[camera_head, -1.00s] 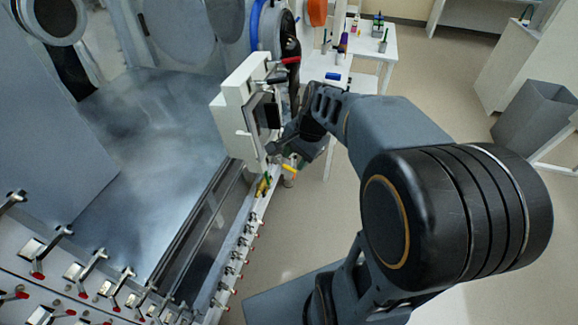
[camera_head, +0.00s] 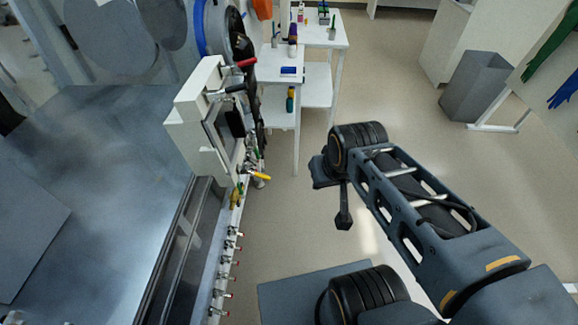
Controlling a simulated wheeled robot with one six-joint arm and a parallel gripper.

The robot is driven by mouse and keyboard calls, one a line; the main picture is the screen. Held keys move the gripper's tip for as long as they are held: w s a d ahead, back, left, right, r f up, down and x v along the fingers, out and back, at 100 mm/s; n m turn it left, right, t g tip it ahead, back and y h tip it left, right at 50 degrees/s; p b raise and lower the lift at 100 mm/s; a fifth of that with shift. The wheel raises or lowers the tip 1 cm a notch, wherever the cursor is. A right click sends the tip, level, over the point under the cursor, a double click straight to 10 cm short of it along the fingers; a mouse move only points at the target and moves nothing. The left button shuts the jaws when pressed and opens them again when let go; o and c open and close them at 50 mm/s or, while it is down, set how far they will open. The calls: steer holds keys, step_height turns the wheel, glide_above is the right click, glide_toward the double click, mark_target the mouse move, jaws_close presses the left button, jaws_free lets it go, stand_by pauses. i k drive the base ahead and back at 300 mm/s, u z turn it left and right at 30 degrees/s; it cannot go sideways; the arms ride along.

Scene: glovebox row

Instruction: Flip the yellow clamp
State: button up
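The yellow clamp (camera_head: 261,176) is small, with a bright yellow handle. It sticks out to the right from the lower edge of the white framed box on the glovebox's side, in the middle of the head view. My gripper (camera_head: 343,217) is at the end of the dark arm, to the right of the clamp and clearly apart from it. Only a dark narrow end shows, pointing down, so its opening cannot be made out. Nothing can be seen held in it.
Several red-tipped clamps (camera_head: 222,294) line the glovebox edge below. A white table (camera_head: 282,68) stands behind, and a grey bin (camera_head: 474,85) is at right. Open floor lies between glovebox and arm.

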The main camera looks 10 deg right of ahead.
mark_target(256, 175)
steer(key=z, duration=0.35)
steer(key=k, duration=0.85)
steer(key=u, duration=0.85)
steer(key=i, duration=0.9)
steer(key=z, duration=0.05)
